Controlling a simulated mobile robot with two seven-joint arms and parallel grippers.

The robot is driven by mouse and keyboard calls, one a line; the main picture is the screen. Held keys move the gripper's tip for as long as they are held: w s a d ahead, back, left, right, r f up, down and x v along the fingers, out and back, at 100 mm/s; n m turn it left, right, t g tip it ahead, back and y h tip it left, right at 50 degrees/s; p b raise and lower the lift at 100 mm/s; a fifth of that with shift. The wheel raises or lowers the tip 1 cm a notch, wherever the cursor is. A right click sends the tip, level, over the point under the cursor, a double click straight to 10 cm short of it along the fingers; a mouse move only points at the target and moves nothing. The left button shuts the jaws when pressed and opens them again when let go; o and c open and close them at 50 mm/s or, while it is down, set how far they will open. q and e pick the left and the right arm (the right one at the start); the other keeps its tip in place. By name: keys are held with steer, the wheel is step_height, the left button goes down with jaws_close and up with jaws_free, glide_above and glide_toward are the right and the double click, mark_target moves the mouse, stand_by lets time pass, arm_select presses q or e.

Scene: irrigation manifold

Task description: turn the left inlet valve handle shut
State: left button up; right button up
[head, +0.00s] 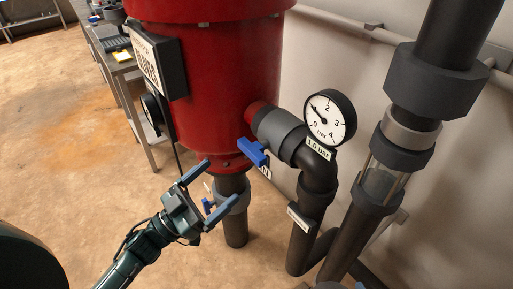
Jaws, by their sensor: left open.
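A blue valve handle (252,151) sticks out at the grey pipe fitting beside the red tank, pointing up and to the left. A smaller blue handle (207,206) shows lower down, by the grey collar (233,197) of the vertical pipe under the tank, partly hidden by my gripper. I cannot tell from any label which is the left inlet valve handle. My left gripper (222,179) is open, with its two fingers spread in front of the tank's lower pipe. I see nothing held between them. The right gripper is not in view.
The red tank (232,80) stands behind my gripper. A pressure gauge (329,118) sits on the black elbow pipe (316,172). Thick black pipes (444,75) stand at the right. A metal table (126,70) is at the back left. The floor at left is open.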

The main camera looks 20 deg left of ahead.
mark_target(248, 155)
arm_select(q)
steer(key=p+x, duration=0.1)
steer(key=x, duration=1)
steer(key=shift+w+d+p, duration=0.1)
steer(key=shift+w+p, duration=0.05)
steer(key=shift+p, duration=0.15)
steer(key=shift+c, duration=0.2)
steer(key=c, duration=0.9)
